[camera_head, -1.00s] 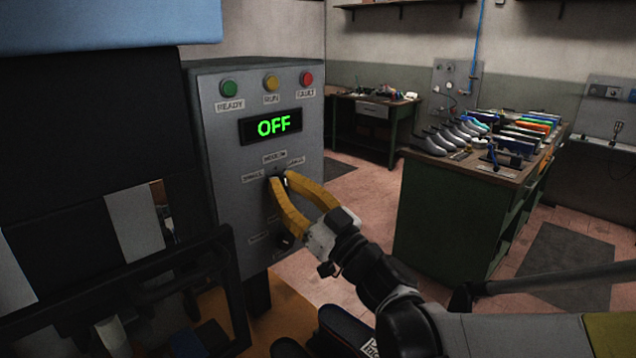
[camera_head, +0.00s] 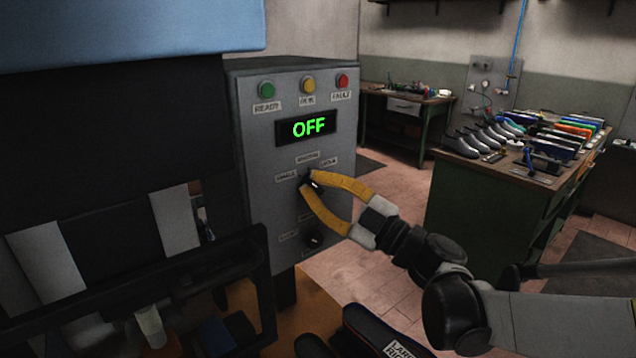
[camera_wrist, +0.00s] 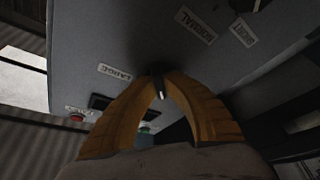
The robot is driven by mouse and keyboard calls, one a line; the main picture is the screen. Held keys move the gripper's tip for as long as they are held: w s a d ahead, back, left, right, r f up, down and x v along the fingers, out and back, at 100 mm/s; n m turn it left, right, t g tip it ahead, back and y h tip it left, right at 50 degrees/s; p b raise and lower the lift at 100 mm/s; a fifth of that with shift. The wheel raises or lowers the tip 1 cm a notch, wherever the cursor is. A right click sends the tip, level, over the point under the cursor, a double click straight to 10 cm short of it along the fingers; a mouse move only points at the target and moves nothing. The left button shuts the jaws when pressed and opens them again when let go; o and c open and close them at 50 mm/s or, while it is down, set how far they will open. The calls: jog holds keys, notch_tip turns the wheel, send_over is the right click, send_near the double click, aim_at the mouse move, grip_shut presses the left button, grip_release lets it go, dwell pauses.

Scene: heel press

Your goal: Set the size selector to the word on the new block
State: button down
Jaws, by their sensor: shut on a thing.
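My gripper (camera_head: 309,181) has two yellow fingers shut on the upper selector knob of the grey control box (camera_head: 262,160). In the wrist view the fingers close on the dark size selector knob (camera_wrist: 156,82), whose white mark (camera_wrist: 161,94) shows between them. Small labels surround the knob: SMALL (camera_head: 286,176) at left, MEDIUM (camera_head: 307,158) on top, and LARGE (camera_head: 328,162) at upper right. The fingers partly hide the knob, and I cannot tell exactly which label its mark points at. A dark blue block (camera_head: 368,328) at the bottom edge has a partly cut-off white label that seems to start with LARGE.
A lower knob (camera_head: 313,240) with its own labels sits just below my fingers. The display (camera_head: 306,128) reads OFF, under green, yellow and red lamps. A dark press frame (camera_head: 190,275) stands at left. A green bench (camera_head: 490,205) with shoes stands at right.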

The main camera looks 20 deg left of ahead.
dwell(0.5)
jog(key=c, duration=1.5)
grip_release()
jog(key=v, duration=1.2)
jog(key=shift+r, duration=0.1)
